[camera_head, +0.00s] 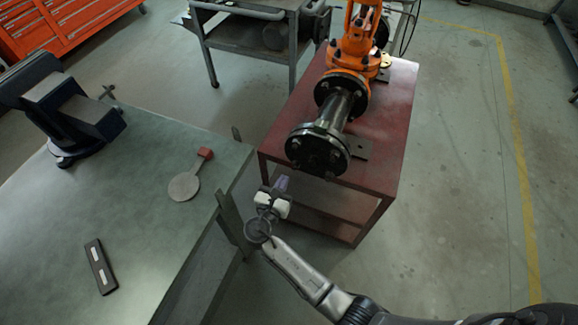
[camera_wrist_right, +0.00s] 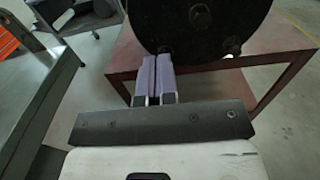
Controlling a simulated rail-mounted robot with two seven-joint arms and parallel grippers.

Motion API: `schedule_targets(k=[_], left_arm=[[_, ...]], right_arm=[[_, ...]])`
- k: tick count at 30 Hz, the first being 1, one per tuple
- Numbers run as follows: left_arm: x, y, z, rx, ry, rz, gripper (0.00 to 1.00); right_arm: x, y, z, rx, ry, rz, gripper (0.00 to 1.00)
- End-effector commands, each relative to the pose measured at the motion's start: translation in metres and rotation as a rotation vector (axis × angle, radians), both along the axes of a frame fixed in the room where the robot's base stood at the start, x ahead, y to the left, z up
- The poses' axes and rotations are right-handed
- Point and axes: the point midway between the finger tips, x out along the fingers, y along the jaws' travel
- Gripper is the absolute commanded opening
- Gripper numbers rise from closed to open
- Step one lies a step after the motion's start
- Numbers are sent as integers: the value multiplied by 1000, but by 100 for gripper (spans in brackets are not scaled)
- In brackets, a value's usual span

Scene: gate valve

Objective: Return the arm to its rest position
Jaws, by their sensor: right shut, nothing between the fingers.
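My right arm (camera_head: 305,275) comes in from the lower right in the head view. Its gripper (camera_head: 281,183) is in front of the red stand, near the corner of the green table. In the right wrist view the two purple fingers of this gripper (camera_wrist_right: 156,78) are together with nothing between them. The black flange of the gate valve (camera_head: 318,150) is above and beyond the fingertips, and its dark disc (camera_wrist_right: 200,25) fills the top of the wrist view. I cannot tell whether the fingertips touch it. My left gripper is not in view.
The red stand (camera_head: 395,125) carries the valve with its orange body (camera_head: 355,50). The green table (camera_head: 150,200) holds a vise (camera_head: 70,110), a round plate with a red tab (camera_head: 185,186) and a dark bar (camera_head: 100,267). A grey cart (camera_head: 250,35) stands behind. Floor at right is clear.

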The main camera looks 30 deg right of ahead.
Motion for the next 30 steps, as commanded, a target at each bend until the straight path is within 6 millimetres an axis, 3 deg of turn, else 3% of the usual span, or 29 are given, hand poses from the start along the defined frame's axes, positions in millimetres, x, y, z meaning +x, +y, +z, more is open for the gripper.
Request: schedule_targets(k=[9, 22, 26, 30], left_arm=[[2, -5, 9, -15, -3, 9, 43], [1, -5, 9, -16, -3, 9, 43], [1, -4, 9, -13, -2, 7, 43], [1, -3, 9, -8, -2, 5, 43]], right_arm=[[-22, 30, 1, 1, 1, -1, 0], [-25, 34, 0, 34, -45, 0, 0], [-27, 33, 0, 148, -198, -14, 0], [-33, 30, -18, 470, -440, -99, 0]])
